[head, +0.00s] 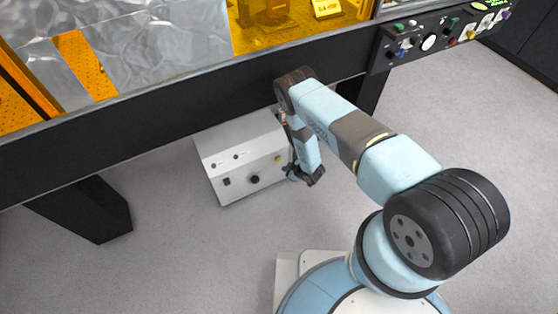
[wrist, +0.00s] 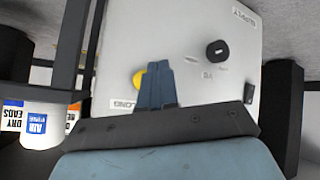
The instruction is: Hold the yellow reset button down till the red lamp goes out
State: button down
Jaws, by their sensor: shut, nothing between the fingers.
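The yellow button (wrist: 139,79) is on the pale front of a white box, partly covered by my gripper's fingers in the wrist view. It also shows as a small yellow spot in the head view (head: 278,158). The white box (head: 240,140) stands on the floor under the bench. My gripper (wrist: 157,66) is shut and empty, its fingertips over the panel just beside the button. I cannot tell whether they touch it. In the head view my gripper (head: 302,175) is close to the box's right end. I cannot make out a lit red lamp on the box.
A black knob (wrist: 217,51) and a dark switch (wrist: 249,93) are on the same panel. Labelled canisters (wrist: 38,125) stand beside the box. The black bench edge (head: 180,110) runs above, with a control strip (head: 440,38) at the right. The grey floor in front is clear.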

jog(key=shift+s+d, duration=0.55)
jog(key=shift+s, duration=0.35)
